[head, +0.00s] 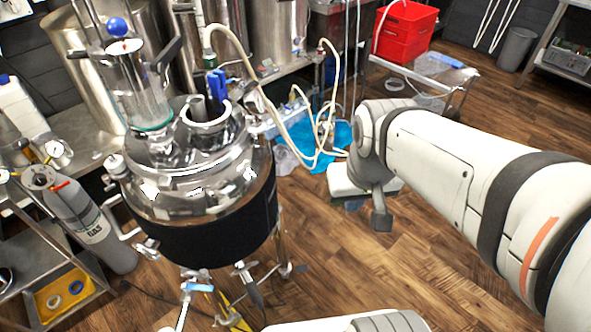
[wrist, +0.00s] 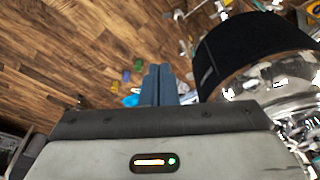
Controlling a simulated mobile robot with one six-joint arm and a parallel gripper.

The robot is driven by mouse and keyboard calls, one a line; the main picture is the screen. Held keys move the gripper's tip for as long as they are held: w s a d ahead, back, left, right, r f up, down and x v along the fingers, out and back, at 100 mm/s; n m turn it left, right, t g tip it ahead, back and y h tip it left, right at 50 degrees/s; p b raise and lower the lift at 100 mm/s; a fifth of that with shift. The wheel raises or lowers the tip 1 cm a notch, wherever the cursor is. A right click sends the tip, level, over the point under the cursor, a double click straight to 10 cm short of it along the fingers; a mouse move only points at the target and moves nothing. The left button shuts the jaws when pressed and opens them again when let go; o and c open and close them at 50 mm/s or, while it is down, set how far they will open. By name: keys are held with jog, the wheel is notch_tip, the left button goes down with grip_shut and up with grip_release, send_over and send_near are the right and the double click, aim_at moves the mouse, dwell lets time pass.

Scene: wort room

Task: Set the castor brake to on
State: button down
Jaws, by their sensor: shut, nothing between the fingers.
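A steel vessel (head: 185,180) with a black jacket (head: 205,232) stands on thin legs at left centre in the head view. Its jacket also shows at the upper right in the wrist view (wrist: 250,50). I cannot make out the castor brake; the feet of the stand are partly cut off or too small to tell. My gripper (wrist: 160,68) shows in the wrist view, its two blue-grey fingers shut together with nothing between them. It is above the wooden floor, beside the vessel and apart from it. In the head view my arm reaches in from the right.
A grey gas cylinder (head: 85,222) stands left of the vessel. A red crate (head: 405,30) sits on a cart behind. Open wooden floor (head: 365,265) lies right of the vessel.

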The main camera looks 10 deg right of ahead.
jog(key=shift+a+f, duration=0.1)
jog(key=shift+a, duration=0.05)
jog(key=w+f+m+g+y+b, duration=0.1)
jog(key=w+f+m+b, duration=0.2)
jog(key=w+f+b, duration=0.65)
jog(key=w+a+f+m+y+b, duration=0.15)
jog(key=w+f+m, duration=0.4)
jog(key=f, duration=0.95)
jog(key=w+f+m+g+y+b, duration=0.1)
jog(key=w+f+y+b, duration=0.1)
jog(key=w+f+b, duration=0.65)
jog(key=w+d+f+m+b, duration=0.2)
jog(key=f+m+b, duration=0.2)
jog(key=f, duration=1.9)
jog(key=w+d+f+m+b, duration=0.2)
jog(key=f+m+b, duration=0.3)
jog(key=f, duration=1.9)
jog(key=shift+w+m+y, duration=0.25)
jog(key=shift+m+y, duration=0.1)
jog(key=shift+m, duration=0.2)
jog(key=shift+f, duration=0.15)
